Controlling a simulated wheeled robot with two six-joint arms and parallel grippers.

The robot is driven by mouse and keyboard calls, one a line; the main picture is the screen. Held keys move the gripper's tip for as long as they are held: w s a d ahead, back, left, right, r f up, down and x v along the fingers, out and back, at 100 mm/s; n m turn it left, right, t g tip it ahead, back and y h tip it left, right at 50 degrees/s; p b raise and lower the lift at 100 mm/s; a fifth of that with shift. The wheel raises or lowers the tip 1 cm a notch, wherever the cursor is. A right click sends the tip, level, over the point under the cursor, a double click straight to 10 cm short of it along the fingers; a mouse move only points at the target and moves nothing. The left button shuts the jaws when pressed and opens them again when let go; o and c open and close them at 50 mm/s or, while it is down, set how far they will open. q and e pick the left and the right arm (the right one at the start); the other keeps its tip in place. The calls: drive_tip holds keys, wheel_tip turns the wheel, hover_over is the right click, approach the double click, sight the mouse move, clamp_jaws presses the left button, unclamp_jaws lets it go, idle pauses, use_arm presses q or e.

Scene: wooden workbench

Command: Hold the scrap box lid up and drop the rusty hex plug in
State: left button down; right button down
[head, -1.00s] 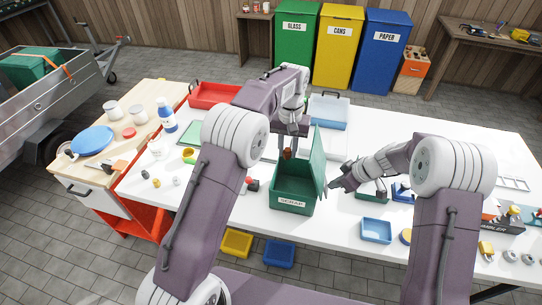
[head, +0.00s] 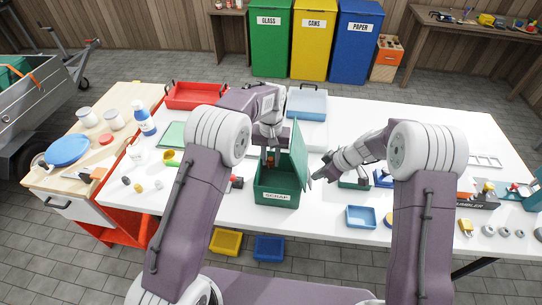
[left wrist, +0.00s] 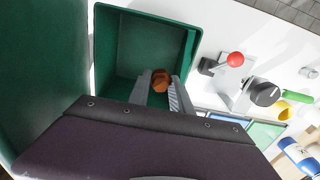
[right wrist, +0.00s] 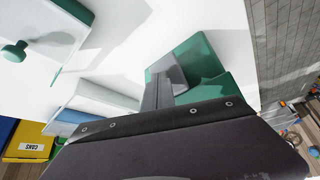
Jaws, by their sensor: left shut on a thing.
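The green scrap box (head: 277,197) stands on the white bench with its lid (head: 300,150) raised, nearly upright on its right side. My left gripper (head: 270,158) is over the open box. In the left wrist view its fingers (left wrist: 160,85) are shut on the rusty brown hex plug (left wrist: 160,80), with the box's green interior (left wrist: 135,45) behind it. My right gripper (head: 316,178) is beside the lid's outer right side. In the right wrist view its fingers (right wrist: 163,88) look closed together against the green lid (right wrist: 200,62); firm contact is hard to tell.
A red-knobbed tool (left wrist: 233,60) lies beside the box. A blue tray (head: 361,217) is on the bench at front right. A red tray (head: 196,97) and a pale blue case (head: 307,103) stand behind. Yellow (head: 226,242) and blue bins (head: 269,249) are below the front edge.

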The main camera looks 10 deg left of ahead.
use_arm(q)
drive_tip(key=c, duration=1.1)
unclamp_jaws()
wheel_tip(320, 180, up, 12)
drive_tip(key=shift+r, duration=0.1)
wheel_tip(320, 180, up, 4)
drive_tip(key=p, duration=0.4)
use_arm(e)
wheel_tip(320, 180, up, 8)
drive_tip(key=shift+f, duration=0.2)
